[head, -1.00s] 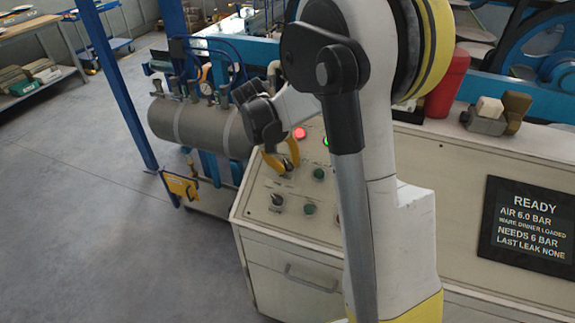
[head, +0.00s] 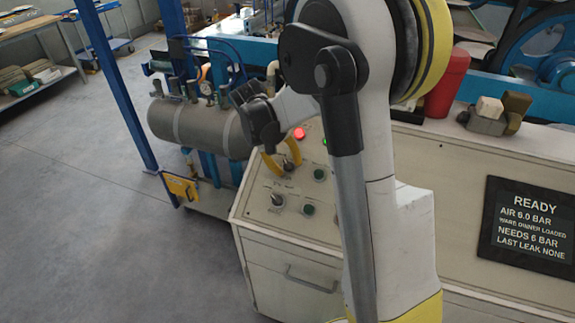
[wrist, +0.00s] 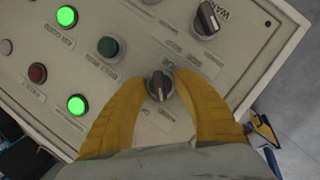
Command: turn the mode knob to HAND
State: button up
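A dark round knob (wrist: 160,87) with a raised grip bar sits on the pale control panel, between my yellow fingertips in the wrist view. Its label is partly hidden and I cannot read it in full; a second knob (wrist: 207,18) beside it has a label reading WARE, so the first appears to be the mode knob. My gripper (wrist: 161,80) has one finger on each side of the first knob, very close to it. I cannot tell whether the fingers press on it. In the head view my gripper (head: 282,165) is at the panel's upper left.
Green lamps (wrist: 67,16) glow on the panel, with a dark green button (wrist: 108,47) and a dark red button (wrist: 37,73) near the knob. A grey tank (head: 185,122) stands behind the panel. A display (head: 528,224) reads READY. Open floor lies left.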

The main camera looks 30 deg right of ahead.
jog(key=v, duration=1.2)
jog(key=s+a+n+t+y+b, duration=0.1)
jog(key=s+a+t, duration=0.3)
jog(key=s, duration=0.5)
jog(key=s+a+f+n+t+y+b, duration=0.1)
jog(key=s+a+t+y, duration=0.2)
jog(key=s+a, duration=0.4)
jog(key=s+t, duration=0.1)
jog(key=s, duration=0.1)
jog(key=shift+s+f, duration=0.2)
jog(key=shift+s, duration=0.2)
jog(key=shift+a, duration=0.1)
